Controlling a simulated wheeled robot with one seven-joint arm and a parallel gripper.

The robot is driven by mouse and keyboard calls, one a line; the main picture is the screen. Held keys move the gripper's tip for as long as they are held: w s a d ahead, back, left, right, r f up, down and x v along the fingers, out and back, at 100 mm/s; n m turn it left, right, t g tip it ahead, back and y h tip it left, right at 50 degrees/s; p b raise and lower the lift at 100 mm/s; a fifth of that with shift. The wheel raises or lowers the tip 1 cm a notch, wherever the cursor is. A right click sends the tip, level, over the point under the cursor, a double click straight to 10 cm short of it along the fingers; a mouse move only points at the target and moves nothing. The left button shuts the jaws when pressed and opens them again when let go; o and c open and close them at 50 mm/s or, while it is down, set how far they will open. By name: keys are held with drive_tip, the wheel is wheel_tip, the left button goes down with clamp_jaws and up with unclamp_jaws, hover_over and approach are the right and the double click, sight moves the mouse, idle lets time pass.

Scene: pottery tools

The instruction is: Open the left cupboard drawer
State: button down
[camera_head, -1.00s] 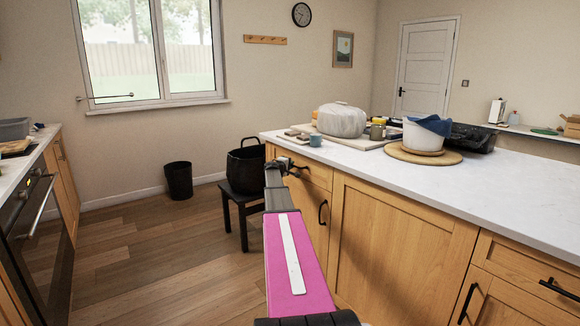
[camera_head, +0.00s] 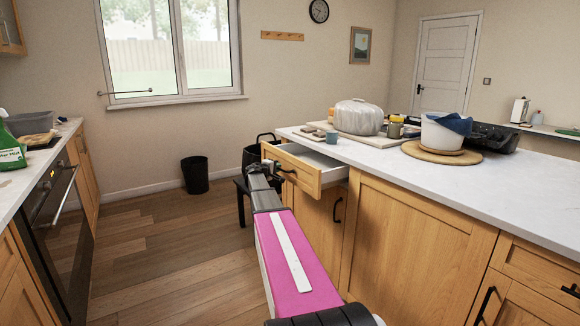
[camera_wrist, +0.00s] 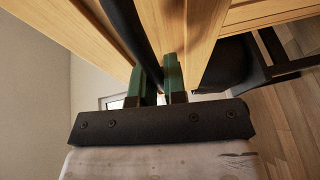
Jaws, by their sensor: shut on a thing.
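The left cupboard drawer (camera_head: 308,172) is at the far left end of the wooden counter in the head view. It is pulled part of the way out, and its pale inside shows behind the front. My gripper (camera_head: 276,170) is at the drawer front, shut on its dark handle (camera_head: 290,171). In the wrist view, the green fingertips of my gripper (camera_wrist: 158,82) close around the black handle bar (camera_wrist: 128,30), beside the wooden drawer front (camera_wrist: 200,35). My arm partly hides the cupboard below the drawer.
The white worktop (camera_head: 430,180) above holds a pale lidded pot (camera_head: 358,117), a blue cup (camera_head: 332,137) and a white bowl (camera_head: 443,134) on a round board. A black stool (camera_head: 242,200) with a black bucket stands behind my gripper.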

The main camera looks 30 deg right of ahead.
drive_tip(key=s+a, duration=0.2)
drive_tip(key=a, duration=2.4)
drive_tip(key=shift+a, duration=0.2)
drive_tip(key=c, duration=1.2)
unclamp_jaws()
drive_tip(key=v, duration=1.1)
drive_tip(key=shift+f, duration=0.1)
